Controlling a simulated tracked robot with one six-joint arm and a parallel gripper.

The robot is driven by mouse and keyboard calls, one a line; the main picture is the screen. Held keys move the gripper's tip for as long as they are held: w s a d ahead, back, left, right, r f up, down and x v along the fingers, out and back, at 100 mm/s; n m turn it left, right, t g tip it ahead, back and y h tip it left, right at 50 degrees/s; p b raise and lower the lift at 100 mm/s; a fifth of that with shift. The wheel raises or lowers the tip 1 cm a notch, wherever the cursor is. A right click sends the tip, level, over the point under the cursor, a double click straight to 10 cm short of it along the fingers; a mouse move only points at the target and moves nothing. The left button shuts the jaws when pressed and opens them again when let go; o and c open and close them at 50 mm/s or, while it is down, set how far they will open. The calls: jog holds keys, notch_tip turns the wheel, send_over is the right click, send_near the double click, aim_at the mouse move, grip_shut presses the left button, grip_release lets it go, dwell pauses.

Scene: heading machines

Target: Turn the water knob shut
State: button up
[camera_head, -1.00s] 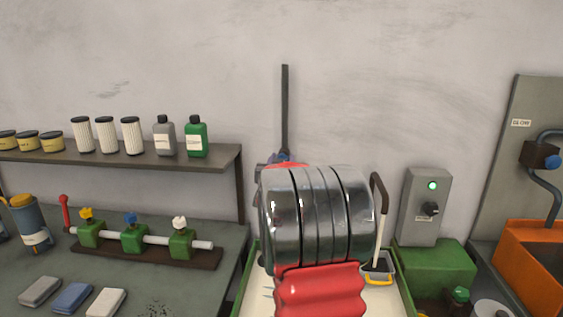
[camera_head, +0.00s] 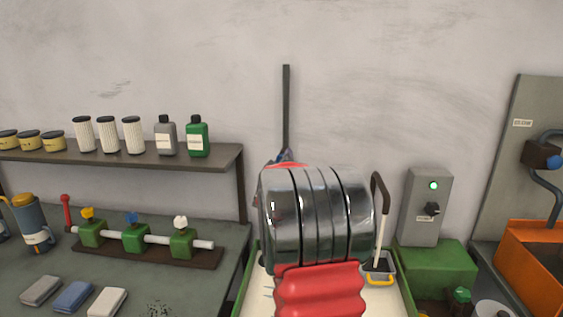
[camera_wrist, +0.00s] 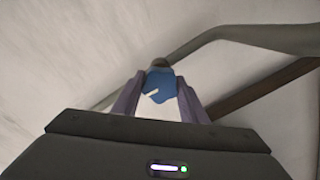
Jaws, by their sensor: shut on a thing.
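A blue knob (camera_wrist: 159,84) with a short white mark shows in the wrist view, on a dark fitting by a pipe. My gripper (camera_wrist: 158,98) has its purple-grey fingers on either side of the knob and is shut on it. In the head view, the gripper (camera_head: 286,156) shows only as a small purple-blue tip at the foot of a dark upright pipe (camera_head: 286,105). My arm hides most of the knob's surroundings there. I cannot read the knob's angle in the head view.
A manifold (camera_head: 135,238) with yellow, blue and white knobs lies on the left bench. A shelf (camera_head: 110,152) holds bottles and filters. A grey switch box (camera_head: 427,208) with a green light and an orange bin (camera_head: 535,265) stand right.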

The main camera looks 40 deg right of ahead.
jog(key=shift+n, duration=0.4)
jog(key=o, duration=1)
jog(key=shift+o, duration=0.2)
jog(key=v, duration=1.3)
jog(key=shift+a, duration=0.3)
jog(key=shift+s, duration=0.15)
